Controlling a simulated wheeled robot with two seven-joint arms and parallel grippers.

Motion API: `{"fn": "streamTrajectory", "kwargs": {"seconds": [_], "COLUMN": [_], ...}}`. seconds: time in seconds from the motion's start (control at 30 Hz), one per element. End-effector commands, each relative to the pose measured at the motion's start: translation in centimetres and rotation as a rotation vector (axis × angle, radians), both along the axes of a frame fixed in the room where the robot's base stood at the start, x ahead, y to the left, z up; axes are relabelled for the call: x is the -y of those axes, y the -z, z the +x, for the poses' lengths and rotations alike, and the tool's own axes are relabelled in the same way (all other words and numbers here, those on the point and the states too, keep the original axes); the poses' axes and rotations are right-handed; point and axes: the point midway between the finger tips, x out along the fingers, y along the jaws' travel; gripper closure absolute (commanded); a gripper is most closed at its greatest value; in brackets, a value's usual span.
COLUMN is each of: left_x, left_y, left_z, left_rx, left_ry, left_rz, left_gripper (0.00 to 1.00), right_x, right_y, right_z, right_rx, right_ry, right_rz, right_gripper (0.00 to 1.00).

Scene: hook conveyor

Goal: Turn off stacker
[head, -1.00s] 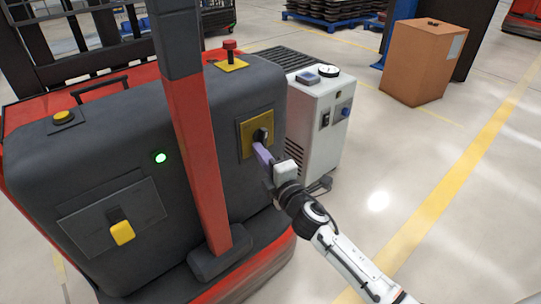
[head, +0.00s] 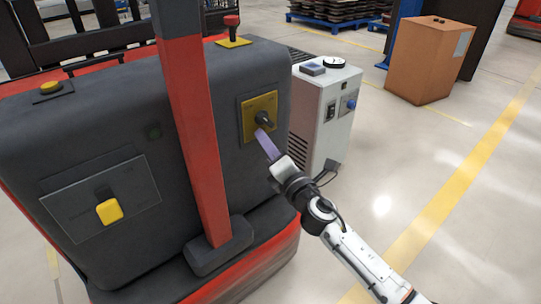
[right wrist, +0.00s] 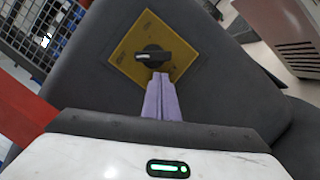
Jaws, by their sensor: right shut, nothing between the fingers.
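The stacker (head: 80,110) is a dark grey body with red trim and a red mast post (head: 187,110). A black rotary switch knob (head: 263,118) sits on a yellow plate (head: 247,125) at its right side. In the right wrist view, the knob (right wrist: 152,56) lies roughly crosswise on the tilted plate (right wrist: 147,25). The round indicator light (head: 154,131) on the body is dark. My right gripper (head: 264,137) is shut and empty, its purple fingers (right wrist: 160,90) just below the knob; I cannot tell whether they touch it. My left gripper is out of view.
A white cabinet (head: 328,110) stands close to the right of the stacker. A red mushroom button (head: 232,22) is on top, and a yellow handle (head: 109,211) is on the front panel. An orange-brown box (head: 428,60) stands farther back; floor to the right is clear.

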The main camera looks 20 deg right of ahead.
Motion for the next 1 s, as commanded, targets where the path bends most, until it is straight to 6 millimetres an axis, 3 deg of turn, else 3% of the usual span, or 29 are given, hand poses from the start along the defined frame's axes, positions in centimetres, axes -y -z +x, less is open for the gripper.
{"fn": "streamTrajectory", "kwargs": {"seconds": [0.03, 0.13, 0.4, 0.6, 1.0], "left_x": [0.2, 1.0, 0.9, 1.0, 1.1], "left_y": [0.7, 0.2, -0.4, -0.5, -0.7], "left_z": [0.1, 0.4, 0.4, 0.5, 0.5], "left_rx": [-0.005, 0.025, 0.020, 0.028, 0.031], "left_ry": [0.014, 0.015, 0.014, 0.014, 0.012], "left_rz": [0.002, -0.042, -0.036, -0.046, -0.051], "left_gripper": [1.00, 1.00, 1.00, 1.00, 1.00], "right_x": [-0.7, -2.4, -1.4, -1.1, -0.9], "right_y": [1.1, 2.6, 2.9, 3.3, 3.2], "right_z": [-0.2, -0.6, -6.6, -9.4, -10.3], "right_rx": [-0.001, 0.000, -0.004, -0.002, 0.000], "right_ry": [-0.001, -0.003, 0.001, 0.001, 0.000], "right_rz": [0.002, 0.003, 0.000, 0.000, -0.001], "right_gripper": [1.00, 1.00, 1.00, 1.00, 1.00]}}
